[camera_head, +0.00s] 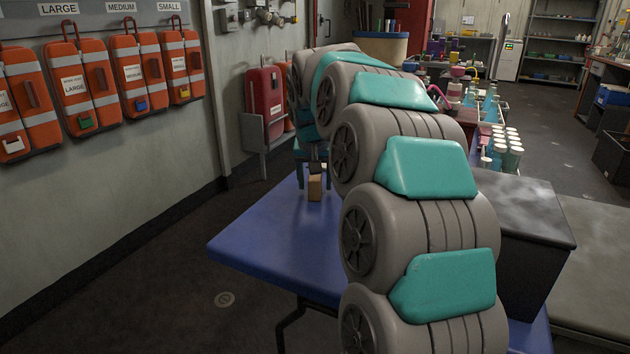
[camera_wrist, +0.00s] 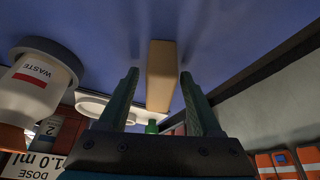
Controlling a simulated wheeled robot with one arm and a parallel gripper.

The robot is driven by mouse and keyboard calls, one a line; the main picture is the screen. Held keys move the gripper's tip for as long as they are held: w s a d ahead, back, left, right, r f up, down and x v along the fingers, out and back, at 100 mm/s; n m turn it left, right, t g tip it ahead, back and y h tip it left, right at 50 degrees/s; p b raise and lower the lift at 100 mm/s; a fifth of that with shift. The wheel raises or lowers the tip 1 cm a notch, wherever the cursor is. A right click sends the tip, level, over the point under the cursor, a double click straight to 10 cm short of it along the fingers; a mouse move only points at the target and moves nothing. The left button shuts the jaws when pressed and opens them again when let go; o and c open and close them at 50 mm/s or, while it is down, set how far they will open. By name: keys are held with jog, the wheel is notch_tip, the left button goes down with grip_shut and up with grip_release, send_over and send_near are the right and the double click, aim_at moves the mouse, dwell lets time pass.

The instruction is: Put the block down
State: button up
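A small tan wooden block (camera_head: 315,188) stands upright on the blue table (camera_head: 262,247), near its far left edge. In the wrist view the block (camera_wrist: 161,75) is between the two fingers of my gripper (camera_wrist: 159,76). A narrow gap shows between the block and each finger, so the gripper looks open around it. In the head view my gripper (camera_head: 313,166) is right above and behind the block, and my arm hides part of the table.
A dark box (camera_head: 535,235) stands at the table's right side. White-capped bottles (camera_head: 508,145) stand beyond my arm. A white WASTE container (camera_wrist: 38,85) shows at the left in the wrist view. Orange bags (camera_head: 80,85) hang on the left wall. The table's front left is clear.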

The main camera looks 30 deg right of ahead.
jog(key=shift+r, duration=0.1)
jog(key=v, duration=1.2)
